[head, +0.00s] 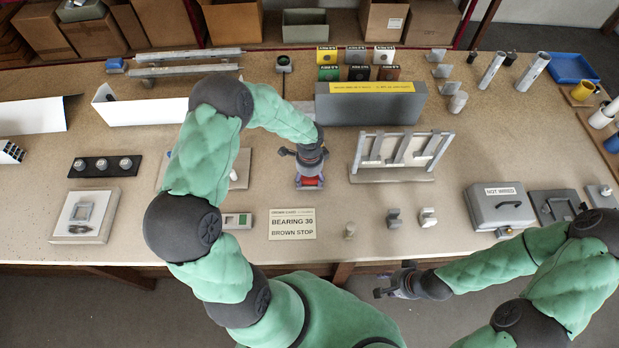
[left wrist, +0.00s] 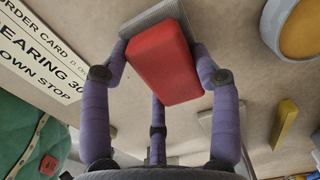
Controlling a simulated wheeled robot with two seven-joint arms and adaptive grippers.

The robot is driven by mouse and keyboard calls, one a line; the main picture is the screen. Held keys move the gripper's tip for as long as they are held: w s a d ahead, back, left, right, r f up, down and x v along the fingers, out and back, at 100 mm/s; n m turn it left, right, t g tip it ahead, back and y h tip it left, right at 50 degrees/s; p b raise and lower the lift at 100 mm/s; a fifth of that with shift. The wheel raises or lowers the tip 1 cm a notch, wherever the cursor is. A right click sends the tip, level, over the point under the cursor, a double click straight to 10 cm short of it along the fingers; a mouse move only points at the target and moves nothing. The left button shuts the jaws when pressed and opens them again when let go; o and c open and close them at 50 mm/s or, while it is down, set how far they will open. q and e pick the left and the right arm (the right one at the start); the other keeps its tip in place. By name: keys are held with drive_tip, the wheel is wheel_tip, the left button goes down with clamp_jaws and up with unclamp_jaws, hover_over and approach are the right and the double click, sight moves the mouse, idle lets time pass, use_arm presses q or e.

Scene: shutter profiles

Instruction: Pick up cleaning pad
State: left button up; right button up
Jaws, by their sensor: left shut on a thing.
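The cleaning pad (left wrist: 158,60) appears as a red block with a grey ribbed layer along its far edge in the left wrist view. In the head view the red pad (head: 309,182) shows just below my left gripper (head: 308,160), at the middle of the table. My left gripper's purple fingers (left wrist: 160,75) are closed around the pad's sides. Whether the pad touches the table is hard to tell. My right gripper (head: 392,286) is off the table's front edge, low at the right, with its fingers apart and empty.
A frame with slats (head: 403,151) stands to the right, and a long grey box (head: 370,106) behind. A grey "NOT WIRED" box (head: 499,207) sits further right.

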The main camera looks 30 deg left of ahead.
use_arm(q)
drive_tip(key=shift+w+r, duration=0.1)
drive_tip(key=shift+r, duration=0.25)
wheel_tip(320, 180, up, 2)
drive_tip(key=shift+r, duration=0.1)
drive_tip(key=d+r, duration=1)
drive_tip(key=d, duration=0.4)
drive_tip(key=shift+s, duration=0.2)
drive_tip(key=shift+o, duration=1.4)
drive_tip(key=shift+f, duration=0.1)
drive_tip(key=shift+c, duration=0.6)
